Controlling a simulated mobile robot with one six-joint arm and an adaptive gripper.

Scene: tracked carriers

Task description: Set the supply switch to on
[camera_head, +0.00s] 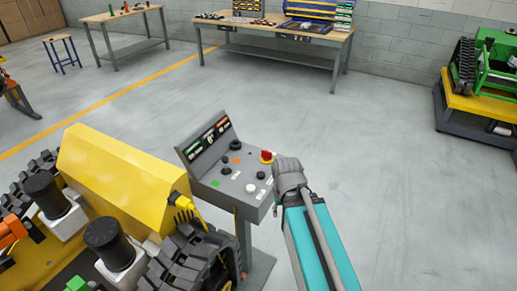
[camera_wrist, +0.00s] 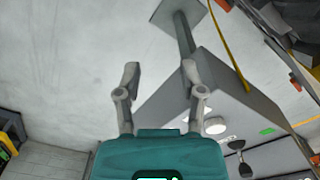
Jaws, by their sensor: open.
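A grey control console (camera_head: 222,185) stands on a post in the head view. Its panel carries several dark knobs, a white round button (camera_head: 250,188), a red mushroom button (camera_head: 267,156) on yellow, and green and orange marks. I cannot tell which control is the supply switch; the labels are too small to read. My gripper (camera_head: 290,178) is at the console's right edge, close to the panel. In the wrist view my gripper (camera_wrist: 160,72) is open and empty, its fingers apart. There the console shows at the right with a dark knob (camera_wrist: 238,145) and a green mark (camera_wrist: 267,131).
A yellow tracked carrier (camera_head: 120,165) stands close on the console's left, with a yellow cable (camera_wrist: 240,65) hanging near the post. Another tracked machine (camera_head: 495,60) is on a yellow stand at the far right. Workbenches (camera_head: 275,40) line the back. Floor right of the console is clear.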

